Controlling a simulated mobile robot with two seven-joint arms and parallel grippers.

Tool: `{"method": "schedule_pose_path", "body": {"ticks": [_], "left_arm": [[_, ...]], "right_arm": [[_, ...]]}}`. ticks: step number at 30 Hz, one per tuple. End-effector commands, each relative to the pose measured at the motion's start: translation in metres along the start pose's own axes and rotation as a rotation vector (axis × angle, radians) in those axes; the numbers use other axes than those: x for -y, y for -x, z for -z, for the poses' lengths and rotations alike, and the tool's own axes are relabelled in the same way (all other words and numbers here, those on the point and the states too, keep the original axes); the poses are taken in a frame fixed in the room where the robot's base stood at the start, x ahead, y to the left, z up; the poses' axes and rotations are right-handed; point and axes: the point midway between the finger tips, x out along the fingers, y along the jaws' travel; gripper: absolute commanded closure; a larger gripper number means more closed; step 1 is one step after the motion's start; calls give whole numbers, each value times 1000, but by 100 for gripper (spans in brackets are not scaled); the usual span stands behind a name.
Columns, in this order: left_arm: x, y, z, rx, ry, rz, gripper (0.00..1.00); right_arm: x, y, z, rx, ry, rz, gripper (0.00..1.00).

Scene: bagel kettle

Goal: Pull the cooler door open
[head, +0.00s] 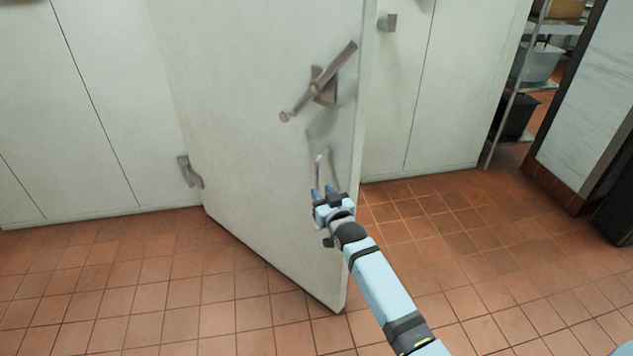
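The cooler door (245,130) is a large pale panel standing ajar, swung out from the white wall with its free edge towards me. A long angled metal latch handle (322,82) sits on its upper face near the free edge. My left gripper is not in view.
A metal hinge (188,172) is at the door's lower left. A latch catch (387,22) is on the wall right of the door. A wire shelf (535,85) with bins stands at the upper right. The tiled floor (150,300) in front is clear.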

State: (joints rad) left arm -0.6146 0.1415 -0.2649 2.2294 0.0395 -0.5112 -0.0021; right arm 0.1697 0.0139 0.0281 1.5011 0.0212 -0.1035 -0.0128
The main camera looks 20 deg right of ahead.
Motion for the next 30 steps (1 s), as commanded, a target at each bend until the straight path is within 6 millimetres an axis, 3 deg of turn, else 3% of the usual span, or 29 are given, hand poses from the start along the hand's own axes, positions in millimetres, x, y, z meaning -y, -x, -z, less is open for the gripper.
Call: {"method": "schedule_pose_path", "body": {"ticks": [3, 10, 15, 23, 27, 30], "left_arm": [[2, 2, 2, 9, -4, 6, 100], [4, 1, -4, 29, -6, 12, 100], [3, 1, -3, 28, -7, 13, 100], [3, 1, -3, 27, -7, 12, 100], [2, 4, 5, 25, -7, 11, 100], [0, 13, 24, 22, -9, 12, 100]], "right_arm": [[-1, 30, 1, 2, 0, -1, 68], [-2, 68, 0, 2, 0, -2, 68], [-2, 79, 0, 1, 0, -3, 68], [-2, 80, 0, 0, 0, -3, 68], [-1, 84, 4, 10, 3, 2, 98], [5, 100, 13, 45, 13, 18, 100]]}}
